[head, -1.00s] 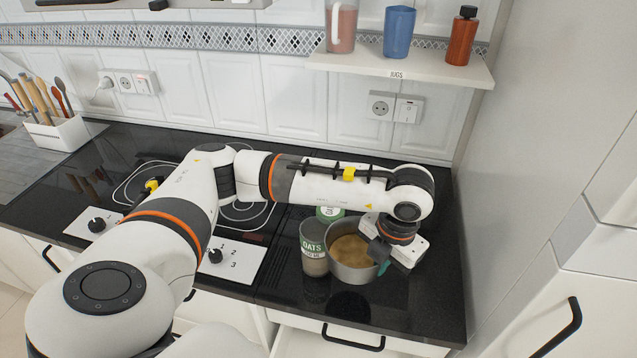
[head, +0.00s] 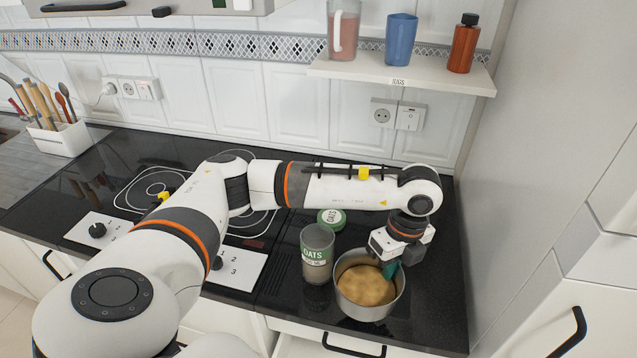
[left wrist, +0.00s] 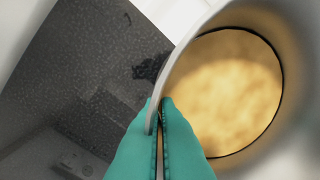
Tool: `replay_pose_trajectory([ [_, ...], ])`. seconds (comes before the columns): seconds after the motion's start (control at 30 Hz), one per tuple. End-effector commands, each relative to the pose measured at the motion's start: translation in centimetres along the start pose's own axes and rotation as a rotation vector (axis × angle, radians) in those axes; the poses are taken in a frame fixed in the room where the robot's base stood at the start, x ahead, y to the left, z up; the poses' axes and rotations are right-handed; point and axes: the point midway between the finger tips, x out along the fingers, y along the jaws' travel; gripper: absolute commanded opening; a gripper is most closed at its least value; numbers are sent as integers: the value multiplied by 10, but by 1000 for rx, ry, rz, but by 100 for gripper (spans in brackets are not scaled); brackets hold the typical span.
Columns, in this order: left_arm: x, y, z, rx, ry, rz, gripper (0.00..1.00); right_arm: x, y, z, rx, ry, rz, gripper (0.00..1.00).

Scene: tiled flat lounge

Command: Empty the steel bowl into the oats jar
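The steel bowl (head: 350,303) holds golden-tan, grainy contents (head: 367,286). My left gripper (head: 389,270) is at its back right rim, with teal fingertips closed on the bowl's wall. The left wrist view shows the bowl's wall (left wrist: 180,75) running between the fingertips (left wrist: 158,125). The bowl looks raised above the counter and about level. The oats jar (head: 317,262), clear with a green label, stands upright just left of the bowl, its top uncovered. Its green and white lid (head: 332,219) lies on the counter behind it. My right gripper is not in view.
The black counter (head: 440,290) is clear right of the bowl, up to a tall pale cabinet side (head: 520,150). The hob (head: 150,183) is on the left. A shelf (head: 400,80) with several vessels hangs above. A utensil holder (head: 62,138) stands far left.

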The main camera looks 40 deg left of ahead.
Motion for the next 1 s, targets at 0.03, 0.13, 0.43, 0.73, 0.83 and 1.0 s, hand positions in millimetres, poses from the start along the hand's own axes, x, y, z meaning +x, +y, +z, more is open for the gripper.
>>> replay_pose_trajectory([
  [0.03, 0, 0, 0, -21, -3, 0, 0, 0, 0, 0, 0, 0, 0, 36],
  [0.13, 0, 1, 0, -44, -5, 0, 0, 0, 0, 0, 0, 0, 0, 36],
  [0.43, 0, 0, -1, -47, -9, 1, 0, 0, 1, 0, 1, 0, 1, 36],
  [0.73, -6, -2, -9, -42, -95, 15, 0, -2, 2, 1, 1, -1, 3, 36],
  [0.83, -9, -3, -14, -37, -145, 21, 0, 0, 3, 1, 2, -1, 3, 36],
  [1.0, -14, -4, -21, -28, -228, 34, 0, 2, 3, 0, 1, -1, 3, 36],
])
